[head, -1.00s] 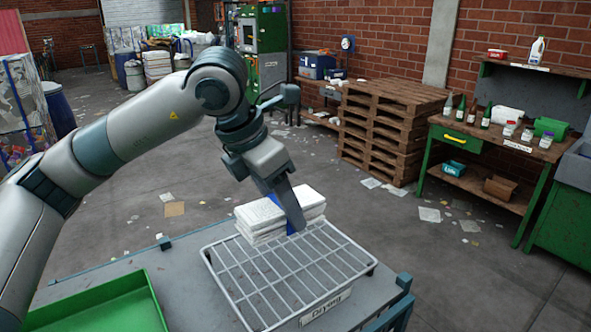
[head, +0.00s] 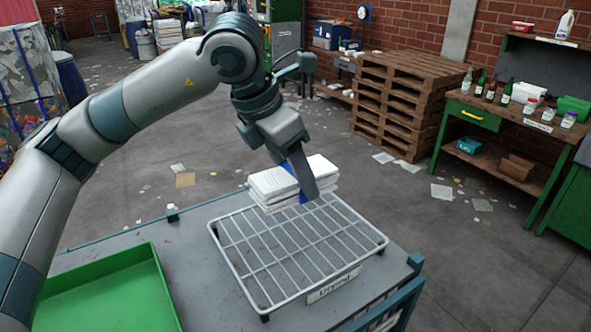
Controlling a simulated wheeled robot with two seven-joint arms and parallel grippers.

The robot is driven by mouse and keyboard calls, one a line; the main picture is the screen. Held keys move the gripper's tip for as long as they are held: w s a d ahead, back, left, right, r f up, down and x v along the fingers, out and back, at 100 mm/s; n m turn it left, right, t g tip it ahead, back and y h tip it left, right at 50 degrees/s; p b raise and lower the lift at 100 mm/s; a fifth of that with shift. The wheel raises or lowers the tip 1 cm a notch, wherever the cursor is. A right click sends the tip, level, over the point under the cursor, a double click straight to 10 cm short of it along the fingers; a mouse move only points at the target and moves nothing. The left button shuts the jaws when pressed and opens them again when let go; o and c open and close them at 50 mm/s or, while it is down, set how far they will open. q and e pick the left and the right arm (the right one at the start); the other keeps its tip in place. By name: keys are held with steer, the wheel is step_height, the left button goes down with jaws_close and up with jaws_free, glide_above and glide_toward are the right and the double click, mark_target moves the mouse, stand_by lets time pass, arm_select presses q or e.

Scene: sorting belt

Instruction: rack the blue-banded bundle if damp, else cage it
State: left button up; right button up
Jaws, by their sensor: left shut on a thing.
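The bundle (head: 274,187) is a stack of white paper with a blue band (head: 303,198) around its middle. My left gripper (head: 308,196) is shut on it at the band, and a finger hides part of the band. The bundle is at the far edge of the wire drying rack (head: 327,252). I cannot tell whether it touches the wires. The rack is otherwise empty and has a label on its near right side. Whether the paper is damp cannot be told from here. My right gripper is out of view.
The rack stands on a grey cart top (head: 190,240) beside an empty-looking green tray (head: 110,295). Stacked pallets (head: 400,105) and a green workbench (head: 470,122) with bottles stand behind, right. A mesh container (head: 30,90) is at the far left. The floor between has scattered paper.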

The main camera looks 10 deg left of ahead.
arm_select(q)
steer(key=shift+s+f+b, duration=0.1)
steer(key=shift+f+b, duration=0.2)
steer(key=shift+f, duration=0.5)
step_height(320, 180, down, 3)
steer(key=shift+f+b, duration=0.2)
steer(key=shift+b, duration=0.35)
step_height(320, 180, down, 2)
steer(key=b, duration=0.3)
steer(key=shift+f, duration=0.2)
steer(key=shift+f+b, duration=0.6)
steer(key=shift+b, duration=0.05)
steer(key=shift+f, duration=0.2)
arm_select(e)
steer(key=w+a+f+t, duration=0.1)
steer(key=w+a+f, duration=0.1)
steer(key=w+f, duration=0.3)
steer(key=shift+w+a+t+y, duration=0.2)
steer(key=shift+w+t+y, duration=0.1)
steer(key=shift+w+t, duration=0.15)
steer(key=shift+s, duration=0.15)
arm_select(q)
steer(key=shift+b, duration=0.3)
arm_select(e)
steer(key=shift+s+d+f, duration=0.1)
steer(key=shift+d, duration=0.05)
